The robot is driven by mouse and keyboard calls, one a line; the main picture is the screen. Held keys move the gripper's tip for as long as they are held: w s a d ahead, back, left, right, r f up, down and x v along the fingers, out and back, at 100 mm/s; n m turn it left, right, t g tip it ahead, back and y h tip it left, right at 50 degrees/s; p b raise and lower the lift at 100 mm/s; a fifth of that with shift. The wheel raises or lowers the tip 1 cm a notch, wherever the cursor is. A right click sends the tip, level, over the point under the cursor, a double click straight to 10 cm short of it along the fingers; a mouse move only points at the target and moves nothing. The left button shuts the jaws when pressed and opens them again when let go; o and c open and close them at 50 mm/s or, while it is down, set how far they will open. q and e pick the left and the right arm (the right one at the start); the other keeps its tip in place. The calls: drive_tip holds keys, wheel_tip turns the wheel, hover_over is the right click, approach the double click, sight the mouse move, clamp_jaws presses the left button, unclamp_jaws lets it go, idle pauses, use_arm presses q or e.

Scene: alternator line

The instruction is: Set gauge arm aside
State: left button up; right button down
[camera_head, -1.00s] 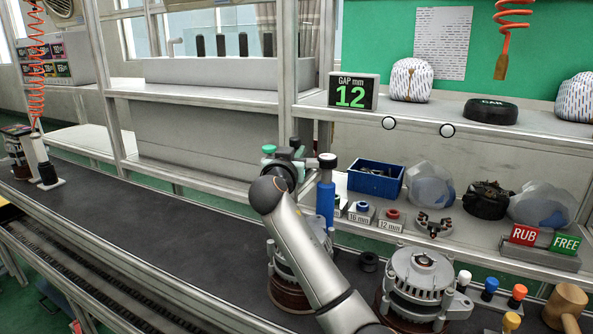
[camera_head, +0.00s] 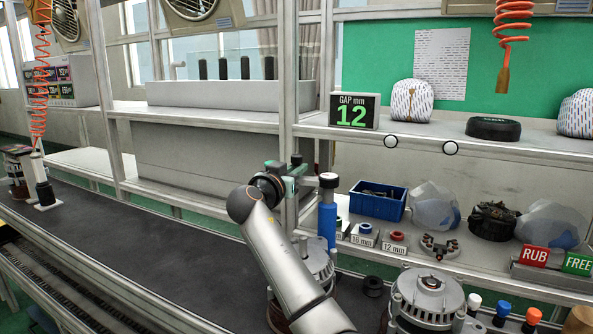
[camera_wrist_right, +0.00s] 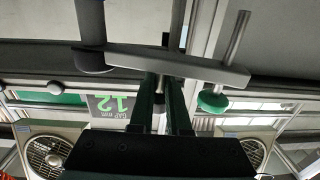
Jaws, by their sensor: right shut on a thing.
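The gauge arm is a grey bar (camera_wrist_right: 180,66) with a green knob (camera_wrist_right: 213,102) on a thin rod at one end and a dark grey cylinder (camera_wrist_right: 90,28) at the other. My right gripper (camera_wrist_right: 163,78) is shut on the bar near its middle. In the head view my right gripper (camera_head: 289,177) partly hides the bar; the grey cap (camera_head: 328,180) shows directly above the blue post (camera_head: 327,225). I cannot tell whether the arm is free of the post. My left gripper is not in view.
A gap display (camera_head: 353,111) reads 12 on the shelf. Size-labelled blocks (camera_head: 395,243), a blue bin (camera_head: 377,203) and a rotor-like part (camera_head: 439,246) stand right of the post. An alternator (camera_head: 428,298) is in front. The dark conveyor (camera_head: 130,235) at left is largely clear.

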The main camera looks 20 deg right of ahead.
drive_tip(key=c, duration=0.9)
unclamp_jaws()
drive_tip(key=shift+d+r, duration=0.1)
drive_tip(key=shift+r, duration=0.15)
drive_tip(key=shift+f, duration=0.1)
drive_tip(key=v, duration=1.2)
drive_tip(key=shift+s+a+b, duration=0.15)
drive_tip(key=shift+a+b, duration=0.05)
drive_tip(key=shift+b, duration=0.2)
